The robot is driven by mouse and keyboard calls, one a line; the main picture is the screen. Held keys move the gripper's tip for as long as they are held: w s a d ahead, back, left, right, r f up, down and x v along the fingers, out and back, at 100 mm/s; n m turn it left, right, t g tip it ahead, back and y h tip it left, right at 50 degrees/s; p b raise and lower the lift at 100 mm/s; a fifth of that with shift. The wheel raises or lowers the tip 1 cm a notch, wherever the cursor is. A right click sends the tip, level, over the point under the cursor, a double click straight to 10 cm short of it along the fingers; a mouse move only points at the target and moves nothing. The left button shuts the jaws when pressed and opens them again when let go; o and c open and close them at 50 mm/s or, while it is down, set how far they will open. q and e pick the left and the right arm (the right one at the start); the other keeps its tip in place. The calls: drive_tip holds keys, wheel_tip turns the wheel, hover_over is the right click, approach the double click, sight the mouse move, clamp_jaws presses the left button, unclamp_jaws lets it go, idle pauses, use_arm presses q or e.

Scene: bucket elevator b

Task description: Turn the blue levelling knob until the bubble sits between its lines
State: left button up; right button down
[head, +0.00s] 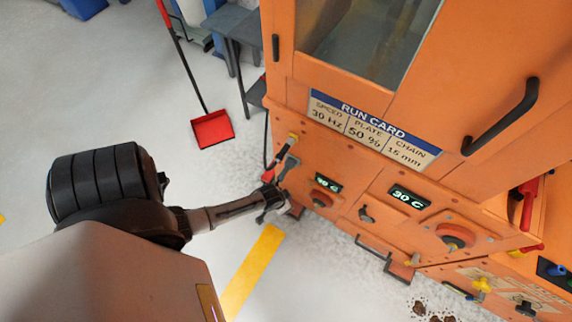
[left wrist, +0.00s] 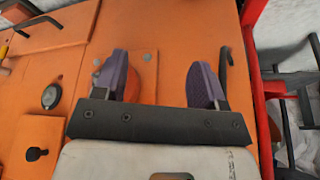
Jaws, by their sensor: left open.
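A small blue part (head: 556,270), possibly the blue levelling knob, sits on a dark panel at the far right edge of the head view. No bubble or lines can be made out. My left gripper (head: 273,190) is beside the lower left corner of the orange machine (head: 350,75), far from that blue part. In the left wrist view my left gripper (left wrist: 158,82) is open, its two purple-padded fingers apart in front of an orange panel. A round orange-red part (left wrist: 142,82) shows between the fingers; whether they touch it cannot be told. My right gripper is not in view.
The machine front carries a run card (head: 372,128), a display reading 30 C (head: 409,196), a black door handle (head: 502,115) and a yellow knob (head: 482,285). A red dustpan (head: 213,130) stands on the floor behind. The floor left of the machine is mostly clear.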

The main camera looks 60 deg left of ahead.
use_arm(q)
drive_tip(key=shift+n+y, duration=0.3)
drive_tip(key=shift+n, duration=0.6)
drive_tip(key=w+a+f+b, duration=0.1)
drive_tip(key=a+f+b, duration=0.1)
drive_tip(key=f+b, duration=0.2)
drive_tip(key=w+a+f+b, duration=0.1)
drive_tip(key=f+b, duration=0.3)
drive_tip(key=f, duration=0.5)
drive_tip(key=w+a+f+b, duration=0.1)
drive_tip(key=a+f+b, duration=0.2)
drive_tip(key=f, duration=0.3)
drive_tip(key=shift+w+a+f+b, duration=0.15)
drive_tip(key=shift+a+f+b, duration=0.15)
drive_tip(key=shift+b, duration=0.1)
drive_tip(key=shift+b+x, duration=0.75)
drive_tip(key=shift+x, duration=0.05)
drive_tip(key=shift+c, duration=0.4)
drive_tip(key=c, duration=0.8)
drive_tip(key=shift+w+d, duration=0.1)
drive_tip(key=shift+r+n, duration=0.1)
drive_tip(key=shift+n, duration=0.2)
